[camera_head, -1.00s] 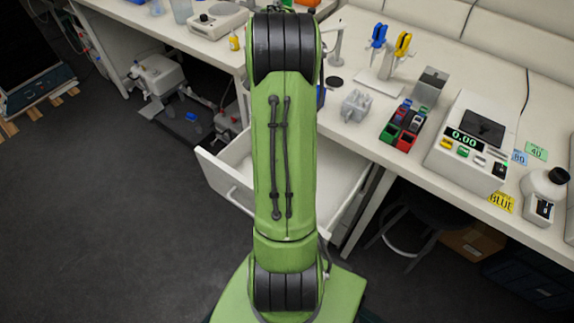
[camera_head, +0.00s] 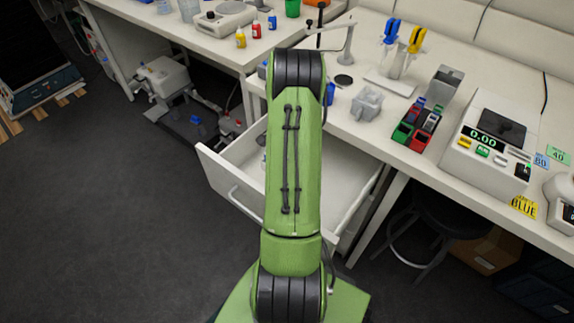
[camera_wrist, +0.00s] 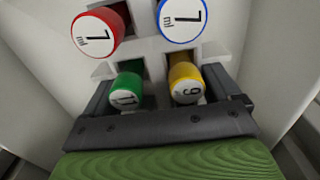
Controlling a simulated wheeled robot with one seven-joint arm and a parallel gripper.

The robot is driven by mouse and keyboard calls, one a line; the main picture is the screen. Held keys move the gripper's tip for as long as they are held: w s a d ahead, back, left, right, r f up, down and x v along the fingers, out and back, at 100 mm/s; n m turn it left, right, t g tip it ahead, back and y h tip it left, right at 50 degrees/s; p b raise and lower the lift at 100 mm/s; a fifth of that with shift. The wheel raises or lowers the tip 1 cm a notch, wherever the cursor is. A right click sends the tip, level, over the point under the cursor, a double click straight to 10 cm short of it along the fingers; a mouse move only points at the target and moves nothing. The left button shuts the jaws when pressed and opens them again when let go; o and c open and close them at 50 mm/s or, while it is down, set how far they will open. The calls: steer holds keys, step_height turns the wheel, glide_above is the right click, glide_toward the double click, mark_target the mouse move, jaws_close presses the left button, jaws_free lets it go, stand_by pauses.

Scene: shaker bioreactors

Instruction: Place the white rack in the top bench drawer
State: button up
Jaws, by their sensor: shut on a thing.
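A white rack (camera_wrist: 143,52) shows in the wrist view with red, blue, green and yellow capped tubes in it. My gripper (camera_wrist: 160,88) is shut on this rack, its dark fingers on either side of the green and yellow caps.
A stool (camera_head: 436,232) stands under the bench. Floor to the left of the drawer is clear.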

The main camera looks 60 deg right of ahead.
step_height(320, 180, down, 6)
steer(key=shift+r+b, duration=0.1)
steer(key=shift+b, duration=0.6)
steer(key=shift+r, duration=0.15)
steer(key=o, duration=0.8)
